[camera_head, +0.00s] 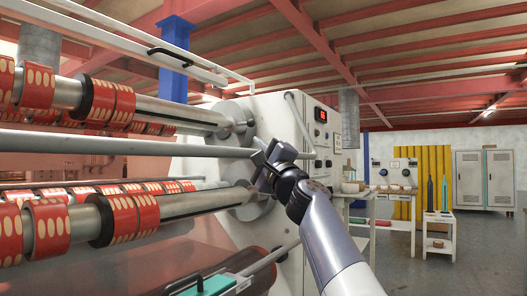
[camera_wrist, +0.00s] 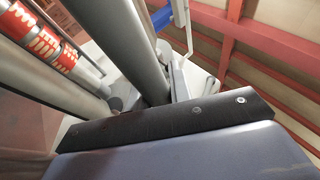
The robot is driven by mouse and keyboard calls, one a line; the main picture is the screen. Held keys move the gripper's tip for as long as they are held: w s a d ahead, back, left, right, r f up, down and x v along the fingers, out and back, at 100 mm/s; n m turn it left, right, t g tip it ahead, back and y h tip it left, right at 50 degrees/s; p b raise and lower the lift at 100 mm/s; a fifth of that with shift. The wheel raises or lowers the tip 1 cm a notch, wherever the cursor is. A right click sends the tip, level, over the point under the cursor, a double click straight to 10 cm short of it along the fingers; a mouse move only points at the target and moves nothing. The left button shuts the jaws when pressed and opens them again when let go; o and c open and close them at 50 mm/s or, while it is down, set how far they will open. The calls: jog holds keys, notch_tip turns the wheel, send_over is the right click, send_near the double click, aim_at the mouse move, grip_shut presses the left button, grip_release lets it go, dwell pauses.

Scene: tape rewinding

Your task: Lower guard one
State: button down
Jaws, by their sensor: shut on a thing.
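My gripper (camera_head: 266,163) is at the right-hand end of a long grey bar (camera_head: 120,143), beside the machine's white side housing. It appears shut on this bar, though the fingertips are small and partly hidden. The bar runs level between the upper and lower rollers. In the wrist view a grey tube (camera_wrist: 135,45) runs down to the dark edge of my gripper, where the contact is hidden. A white guard frame (camera_head: 130,55) with a black handle (camera_head: 181,53) is raised above the upper roller. I cannot tell which part is guard one.
A second black handle (camera_head: 185,284) is low in front. A workbench (camera_head: 375,188) and grey cabinets (camera_head: 483,180) stand at the right, with open floor before them.

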jog(key=shift+r, duration=0.1)
jog(key=c, duration=1.3)
grip_release()
jog(key=b+v, duration=0.4)
jog(key=v, duration=0.6)
jog(key=shift+s+f, duration=0.25)
jog(key=shift+s, duration=0.05)
jog(key=p+x, duration=0.4)
jog(key=x, duration=0.6)
jog(key=shift+w+r, duration=0.2)
jog(key=shift+r, duration=0.1)
jog(key=shift+d, duration=0.15)
